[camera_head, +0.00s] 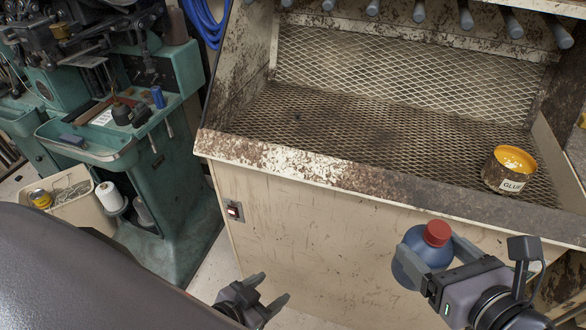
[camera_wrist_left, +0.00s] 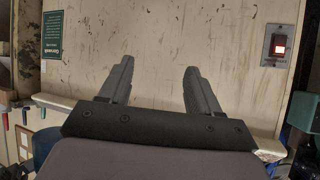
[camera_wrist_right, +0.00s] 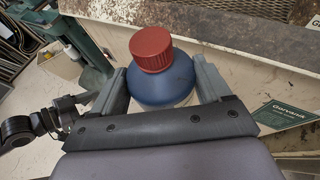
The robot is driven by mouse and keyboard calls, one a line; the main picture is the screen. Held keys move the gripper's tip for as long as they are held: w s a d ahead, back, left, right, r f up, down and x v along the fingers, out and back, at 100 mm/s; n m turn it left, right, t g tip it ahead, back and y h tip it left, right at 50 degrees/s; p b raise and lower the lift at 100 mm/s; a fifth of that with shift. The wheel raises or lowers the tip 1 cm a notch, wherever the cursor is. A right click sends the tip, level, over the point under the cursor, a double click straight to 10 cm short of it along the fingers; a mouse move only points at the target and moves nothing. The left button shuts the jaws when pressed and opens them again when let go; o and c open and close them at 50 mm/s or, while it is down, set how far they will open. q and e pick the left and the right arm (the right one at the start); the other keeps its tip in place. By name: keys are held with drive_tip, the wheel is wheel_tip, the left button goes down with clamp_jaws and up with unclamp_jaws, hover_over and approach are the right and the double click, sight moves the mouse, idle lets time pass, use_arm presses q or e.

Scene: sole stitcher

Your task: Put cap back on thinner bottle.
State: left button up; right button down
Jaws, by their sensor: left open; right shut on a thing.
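A blue bottle (camera_head: 427,250) with a red cap (camera_head: 437,233) on its top is between the fingers of my right gripper (camera_head: 423,262), which is shut on it. In the right wrist view the bottle (camera_wrist_right: 163,84) stands up between the two fingers, and the red cap (camera_wrist_right: 151,49) sits over its neck. I cannot tell how tightly the cap is seated. The bottle is held in front of the bench, near its front edge. My left gripper (camera_head: 267,291) is open and empty, low in front of the bench panel; its fingers also show in the left wrist view (camera_wrist_left: 160,85).
The bench has a rusty mesh top (camera_head: 375,130) with a raised front lip. A glue tin (camera_head: 507,170) stands on its right. A green machine (camera_head: 165,190) with small items on its tray stands at left, beside a bin (camera_head: 66,208) of thread. Most of the mesh is clear.

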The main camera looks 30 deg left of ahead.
use_arm(q)
drive_tip(key=shift+s+a+f+n+g, duration=0.25)
drive_tip(key=shift+s+f, duration=0.1)
drive_tip(key=shift+s, duration=0.25)
drive_tip(key=shift+s+a+f+n+g, duration=0.15)
drive_tip(key=shift+s+a+f+g, duration=0.15)
drive_tip(key=shift+s, duration=0.25)
drive_tip(key=c, duration=0.4)
drive_tip(key=shift+d, duration=0.1)
use_arm(e)
drive_tip(key=w+d+m+t+h, duration=0.2)
drive_tip(key=d+m+h, duration=0.6)
drive_tip(key=d, duration=0.7)
drive_tip(key=shift+d+f+t+h, duration=0.3)
drive_tip(key=shift+d+f+t, duration=0.15)
drive_tip(key=shift+t, duration=0.25)
